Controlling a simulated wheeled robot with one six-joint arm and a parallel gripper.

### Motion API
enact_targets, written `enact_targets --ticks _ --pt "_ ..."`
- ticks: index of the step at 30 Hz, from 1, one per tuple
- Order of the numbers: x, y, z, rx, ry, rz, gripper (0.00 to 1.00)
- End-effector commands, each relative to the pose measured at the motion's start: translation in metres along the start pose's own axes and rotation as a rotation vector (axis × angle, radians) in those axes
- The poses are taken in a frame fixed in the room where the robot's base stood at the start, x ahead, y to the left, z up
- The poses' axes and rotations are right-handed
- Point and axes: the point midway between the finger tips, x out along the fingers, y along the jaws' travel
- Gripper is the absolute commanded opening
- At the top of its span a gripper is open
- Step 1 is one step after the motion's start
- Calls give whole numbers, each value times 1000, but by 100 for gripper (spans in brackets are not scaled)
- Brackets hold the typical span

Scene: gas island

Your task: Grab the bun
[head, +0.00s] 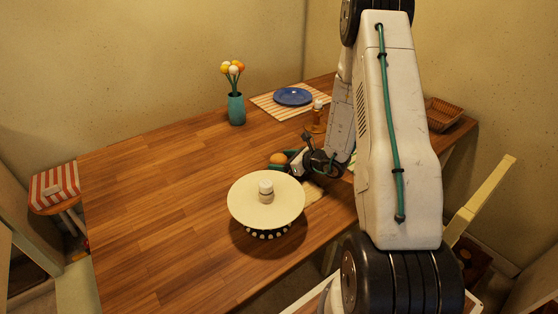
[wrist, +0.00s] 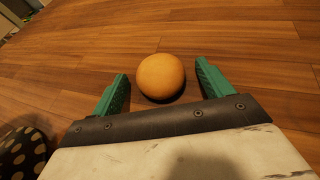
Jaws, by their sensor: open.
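The bun (wrist: 160,76) is round and golden brown and sits on the wooden table. In the wrist view it lies between the two green fingers of my gripper (wrist: 160,82), toward their tips, with a gap on each side. My gripper is open and low at the table. In the head view the bun (head: 278,158) shows just at the end of my gripper (head: 280,160), partly hidden by it.
A teal vase of flowers (head: 236,108), a blue plate (head: 292,96) on a striped mat, and a wicker basket (head: 443,112) are farther back. The table's left part (head: 150,190) is clear.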

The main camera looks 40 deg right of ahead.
Motion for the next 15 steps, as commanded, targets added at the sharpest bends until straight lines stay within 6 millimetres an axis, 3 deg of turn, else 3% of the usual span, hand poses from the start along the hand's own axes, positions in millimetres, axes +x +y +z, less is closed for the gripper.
enact_targets --ticks 3,8,9,15 --pt "0 0 0 0 0 0 79" --pt "-1 0 0 0 0 0 34" --pt "-1 0 0 0 0 0 30" --pt "-1 0 0 0 0 -1 30"
